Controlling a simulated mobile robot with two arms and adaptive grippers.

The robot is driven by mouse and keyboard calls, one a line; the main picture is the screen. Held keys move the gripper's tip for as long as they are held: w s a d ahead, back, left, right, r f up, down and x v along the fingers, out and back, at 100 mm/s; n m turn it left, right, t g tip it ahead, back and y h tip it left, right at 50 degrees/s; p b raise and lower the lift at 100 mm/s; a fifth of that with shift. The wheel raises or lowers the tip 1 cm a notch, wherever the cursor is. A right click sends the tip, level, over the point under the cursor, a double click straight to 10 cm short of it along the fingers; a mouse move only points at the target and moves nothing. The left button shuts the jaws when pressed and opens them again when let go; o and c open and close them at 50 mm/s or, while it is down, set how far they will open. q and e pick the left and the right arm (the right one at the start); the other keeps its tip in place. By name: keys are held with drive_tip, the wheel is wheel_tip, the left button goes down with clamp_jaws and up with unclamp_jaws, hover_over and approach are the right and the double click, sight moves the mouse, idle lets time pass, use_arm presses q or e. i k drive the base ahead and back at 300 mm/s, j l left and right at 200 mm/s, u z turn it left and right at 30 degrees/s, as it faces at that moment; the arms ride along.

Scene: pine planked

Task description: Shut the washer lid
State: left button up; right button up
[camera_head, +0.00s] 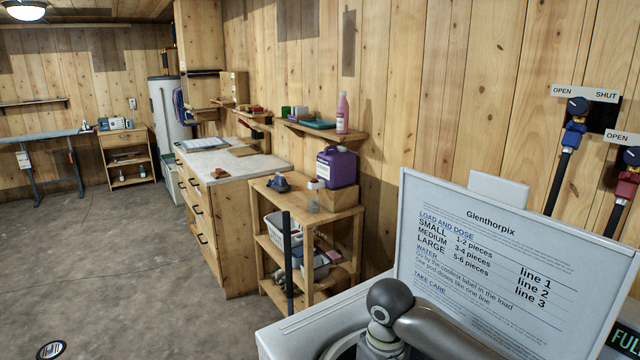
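The washer (290,335) stands at the lower right, its white top partly cut off by the bottom edge. Its lid (450,275) is open and stands up, tilted back towards the wall, with a printed load and dose label on its inner face. My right arm comes in from the bottom right in front of the lid's lower part. Its wrist points down over the washer opening (340,345), which it mostly hides. The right gripper's fingers are below the frame, and my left gripper does not show.
A wooden shelf unit (305,210) with a purple jug (337,167) and a basket (275,225) stands left of the washer. Blue (573,135) and red (626,185) valves are on the wall behind. The floor (130,270) at left is mostly open.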

sight(534, 285)
drive_tip(key=k+j, duration=0.15)
drive_tip(key=k, duration=0.35)
drive_tip(key=k+j, duration=0.15)
drive_tip(key=k, duration=0.35)
